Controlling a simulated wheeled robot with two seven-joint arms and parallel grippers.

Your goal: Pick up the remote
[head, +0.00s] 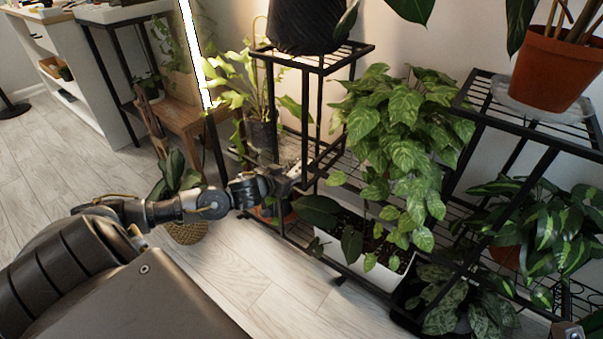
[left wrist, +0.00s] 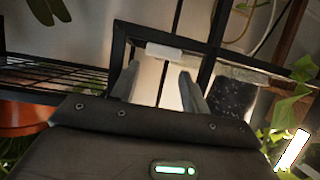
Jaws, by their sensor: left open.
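A small whitish bar, which looks like the remote (left wrist: 164,52), lies at the black shelf frame in the left wrist view, just beyond my fingertips. I cannot make out buttons on it. My left gripper (left wrist: 160,74) is open, with one finger on each side of the space before the bar and nothing between them. In the head view my left gripper (head: 284,180) reaches to the black plant stand, beside a post; its fingers are hard to see there. At the bottom right corner a small grey part, seemingly my right gripper (head: 568,331), is mostly cut off.
The black wire stand (head: 318,62) has posts and shelves close around my left gripper. A leafy plant (head: 392,125) and a white planter (head: 365,262) stand to its right. A terracotta pot (head: 553,70) stands at upper right. The wooden floor (head: 225,275) in front is clear.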

